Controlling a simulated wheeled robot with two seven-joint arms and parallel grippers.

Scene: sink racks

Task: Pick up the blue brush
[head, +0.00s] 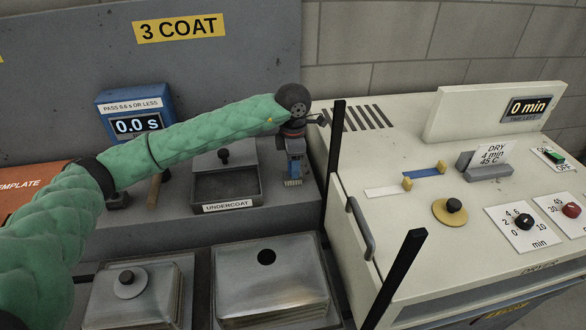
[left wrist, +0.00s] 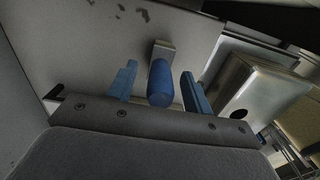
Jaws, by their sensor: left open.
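The blue brush shows in the left wrist view as a round blue handle (left wrist: 160,88) with a grey block at its far end. My left gripper (left wrist: 159,70) is open, with one blue finger on each side of the handle and a visible gap on both sides. In the head view my left gripper (head: 293,180) points down at the right end of the grey counter, right of the undercoat tray. There the brush cannot be told apart from the blue fingers. My right gripper is not in view.
The undercoat tray (head: 226,190) stands close left of my gripper. Metal lidded basins (head: 270,283) lie in front. A black post (head: 335,150) and the cream dryer (head: 400,130) stand close on the right. A blue timer (head: 134,112) stands behind my left arm.

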